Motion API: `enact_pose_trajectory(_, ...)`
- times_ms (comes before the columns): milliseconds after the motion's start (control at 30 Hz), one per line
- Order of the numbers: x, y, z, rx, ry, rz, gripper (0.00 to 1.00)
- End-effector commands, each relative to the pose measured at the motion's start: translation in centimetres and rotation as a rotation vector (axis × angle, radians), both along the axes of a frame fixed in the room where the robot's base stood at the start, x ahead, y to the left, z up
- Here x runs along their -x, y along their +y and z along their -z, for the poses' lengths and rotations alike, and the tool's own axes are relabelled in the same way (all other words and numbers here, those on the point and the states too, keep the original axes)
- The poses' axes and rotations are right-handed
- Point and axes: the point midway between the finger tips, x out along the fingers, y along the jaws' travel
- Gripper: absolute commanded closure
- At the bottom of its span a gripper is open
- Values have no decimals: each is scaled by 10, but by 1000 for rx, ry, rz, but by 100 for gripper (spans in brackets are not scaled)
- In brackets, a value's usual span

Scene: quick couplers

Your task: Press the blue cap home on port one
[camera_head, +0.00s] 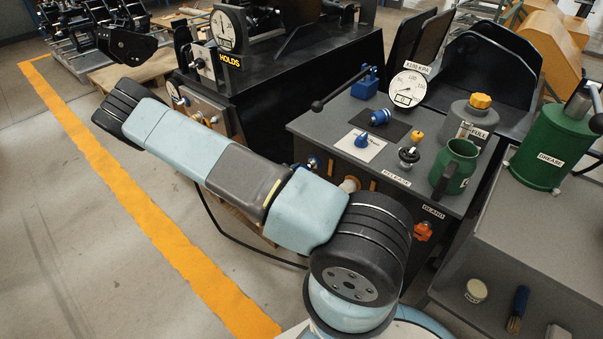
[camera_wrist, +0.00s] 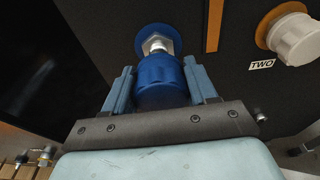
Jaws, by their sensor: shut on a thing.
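In the wrist view my gripper (camera_wrist: 160,70) is shut on the blue cap (camera_wrist: 163,88), one finger on each side of it. Just beyond the cap is a metal hex fitting (camera_wrist: 155,42) in a blue ring (camera_wrist: 149,31) on a dark panel, left of the port labelled TWO. The cap's far end meets or overlaps the metal tip in the picture; I cannot tell if it is seated. In the head view my arm hides my gripper and the held cap.
Port two has an orange ring and a white fitting (camera_wrist: 293,38); an orange strip (camera_wrist: 214,22) lies between the ports. The bench top (camera_head: 325,122) carries a gauge (camera_head: 407,88), blue pieces (camera_head: 381,117), a green mug (camera_head: 455,167) and a grey jug (camera_head: 470,121).

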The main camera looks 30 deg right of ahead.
Motion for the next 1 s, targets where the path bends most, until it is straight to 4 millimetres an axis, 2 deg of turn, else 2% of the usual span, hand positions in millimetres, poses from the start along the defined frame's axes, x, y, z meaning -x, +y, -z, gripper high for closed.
enact_pose_trajectory(333, 1, 4, 0, 0, 0, -1, 80)
enact_pose_trajectory(1000, 14, 38, 0, 0, -1, 0, 80)
